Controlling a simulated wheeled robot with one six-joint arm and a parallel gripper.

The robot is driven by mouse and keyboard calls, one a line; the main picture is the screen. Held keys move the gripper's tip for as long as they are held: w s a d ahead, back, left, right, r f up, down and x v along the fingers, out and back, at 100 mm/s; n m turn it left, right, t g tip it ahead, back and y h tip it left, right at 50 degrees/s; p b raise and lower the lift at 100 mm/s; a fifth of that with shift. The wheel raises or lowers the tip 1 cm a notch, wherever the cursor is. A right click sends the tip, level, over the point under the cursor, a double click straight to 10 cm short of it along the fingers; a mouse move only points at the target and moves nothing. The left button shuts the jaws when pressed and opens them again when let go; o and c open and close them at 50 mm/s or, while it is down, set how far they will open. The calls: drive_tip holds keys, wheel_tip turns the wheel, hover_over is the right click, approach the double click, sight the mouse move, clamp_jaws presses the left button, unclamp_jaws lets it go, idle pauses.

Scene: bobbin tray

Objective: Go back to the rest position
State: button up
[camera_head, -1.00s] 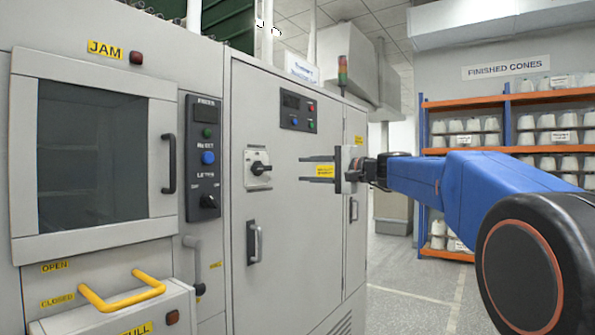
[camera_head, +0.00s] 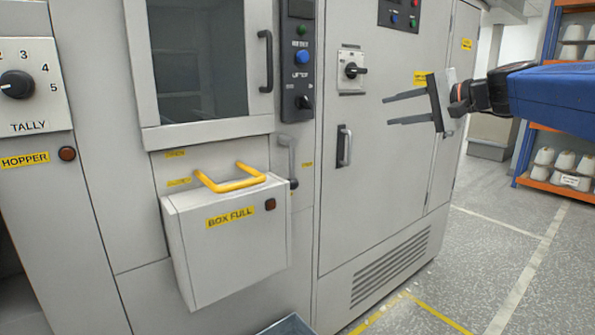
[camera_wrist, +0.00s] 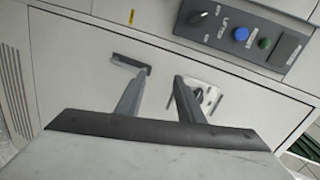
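My gripper (camera_head: 388,109) is on the right side of the head view, in front of the grey cabinet door (camera_head: 385,165). Its two dark fingers point left and stand apart with nothing between them. In the wrist view, my gripper (camera_wrist: 160,82) also shows two spread, empty fingers. Beyond them are the cabinet's black door handle (camera_wrist: 131,65) and a rotary switch (camera_wrist: 203,92). The fingers appear clear of the cabinet, though the exact gap cannot be told.
A box marked BOX FULL (camera_head: 232,240) with a yellow handle (camera_head: 232,183) juts out from the machine. A tally dial (camera_head: 16,85) is at the far left. Orange shelves with cones (camera_head: 568,160) stand at the right. Open floor (camera_head: 480,270) lies at lower right.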

drive_tip(key=s+a+f+n+g+h, duration=0.2)
drive_tip(key=s+f+g, duration=0.1)
drive_tip(key=s+f, duration=0.75)
drive_tip(key=s+a+f+n+g+h, duration=0.2)
drive_tip(key=s+f, duration=0.7)
drive_tip(key=f, duration=0.2)
drive_tip(key=s+d+f+n+g+h, duration=0.1)
drive_tip(key=s+d+f+n+h, duration=0.1)
drive_tip(key=s+f, duration=0.6)
drive_tip(key=s+d+f+n+g+h, duration=0.1)
drive_tip(key=s+d+f+n+h, duration=0.1)
drive_tip(key=s+f, duration=0.6)
drive_tip(key=shift+d+f+n+h, duration=0.3)
drive_tip(key=shift+d+f+h, duration=0.25)
drive_tip(key=shift+d, duration=0.7)
drive_tip(key=shift+r, duration=0.15)
drive_tip(key=shift+c, duration=0.4)
